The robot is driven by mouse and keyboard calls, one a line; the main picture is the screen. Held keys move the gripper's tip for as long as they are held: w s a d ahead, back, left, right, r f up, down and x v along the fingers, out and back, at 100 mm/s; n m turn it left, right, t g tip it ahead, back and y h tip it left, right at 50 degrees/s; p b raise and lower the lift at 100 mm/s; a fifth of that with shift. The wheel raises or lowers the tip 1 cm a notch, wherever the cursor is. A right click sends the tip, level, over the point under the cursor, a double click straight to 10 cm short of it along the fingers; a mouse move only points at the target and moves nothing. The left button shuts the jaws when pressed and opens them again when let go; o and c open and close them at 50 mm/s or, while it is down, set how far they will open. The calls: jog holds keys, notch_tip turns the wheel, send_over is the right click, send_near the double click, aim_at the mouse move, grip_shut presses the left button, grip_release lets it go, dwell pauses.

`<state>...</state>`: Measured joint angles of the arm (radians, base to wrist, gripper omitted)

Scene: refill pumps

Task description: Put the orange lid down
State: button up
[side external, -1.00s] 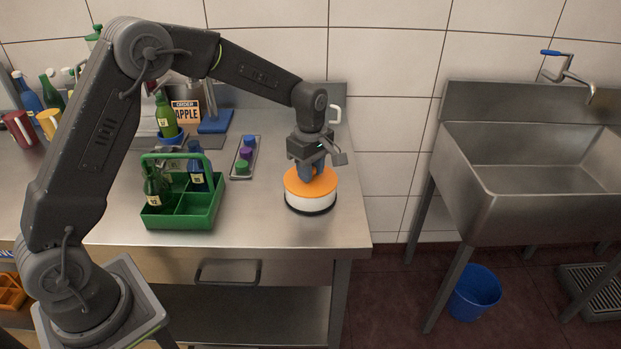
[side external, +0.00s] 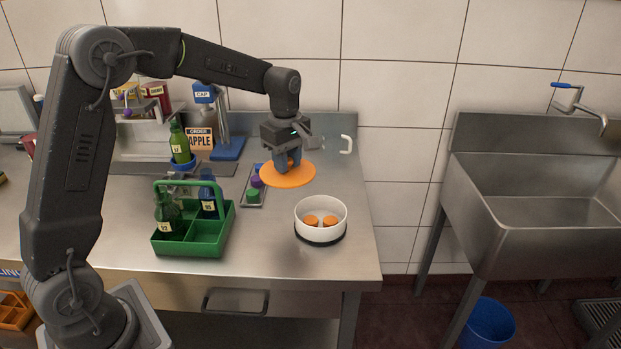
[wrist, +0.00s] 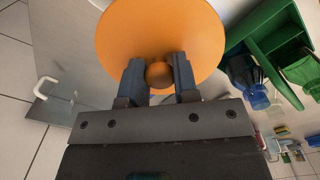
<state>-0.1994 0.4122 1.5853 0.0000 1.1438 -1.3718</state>
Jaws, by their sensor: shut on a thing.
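The orange lid (side external: 300,177) is a flat round disc with a small knob. My gripper (side external: 288,163) is shut on the lid's knob, and the lid hangs level behind the white bowl. In the wrist view the knob (wrist: 160,74) sits between my two fingers (wrist: 160,82), with the lid (wrist: 160,28) beyond it. The white round bowl (side external: 320,232) with a dark base stands open near the table's front right. Two orange caps (side external: 320,221) lie inside it. The gap between lid and table is hard to judge.
A green carrier (side external: 192,240) with bottles stands left of the bowl. A tray (side external: 254,190) of coloured caps lies just left of the lid, partly covered. The order sign (side external: 200,139) and blue cap stand (side external: 228,148) are behind. Table (side external: 345,190) right of the lid is clear.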

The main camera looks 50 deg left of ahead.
jog(key=a, duration=0.1)
jog(key=a+r, duration=0.1)
jog(key=a, duration=0.2)
jog(key=shift+s+r, duration=0.3)
jog(key=shift+r, duration=0.1)
jog(key=w+a+f, duration=0.4)
jog(key=w+a, duration=0.4)
jog(key=a, duration=0.2)
send_over(317, 187)
notch_tip(317, 187, down, 8)
jog(key=shift+w+r, duration=0.1)
jog(key=shift+r, duration=0.15)
jog(key=shift+f, duration=1.95)
jog(key=shift+f, duration=0.1)
jog(key=o, duration=0.9)
jog(key=shift+f, duration=0.1)
notch_tip(317, 187, up, 13)
jog(key=shift+f, duration=0.2)
